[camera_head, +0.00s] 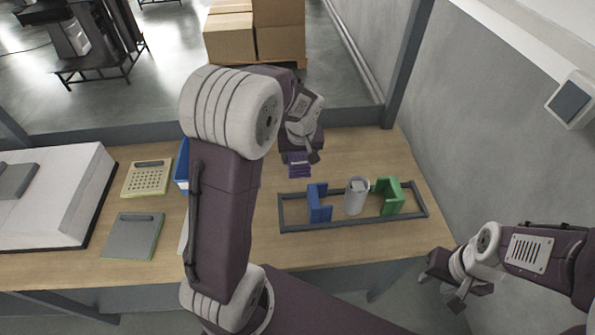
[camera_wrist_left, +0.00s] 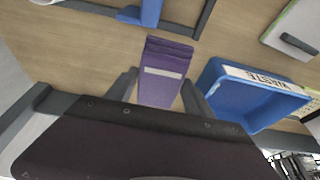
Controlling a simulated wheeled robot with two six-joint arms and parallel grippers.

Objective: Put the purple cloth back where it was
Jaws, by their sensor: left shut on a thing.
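The purple cloth (camera_head: 299,168) is a small folded stack with a pale band, as the left wrist view shows (camera_wrist_left: 165,62). My left gripper (camera_wrist_left: 160,92) is shut on it, with one finger on each side. I cannot tell whether the cloth touches the tabletop. My right gripper (camera_head: 443,288) is empty, its fingers apart, off the table's front right corner.
The dark rack frame (camera_head: 350,223) holds a blue bracket (camera_head: 318,205), a grey cylinder (camera_head: 355,196) and a green bracket (camera_head: 388,197). A blue waste bin (camera_wrist_left: 245,95) stands close right of the cloth in the wrist view. Panels and a white case (camera_head: 60,185) lie left.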

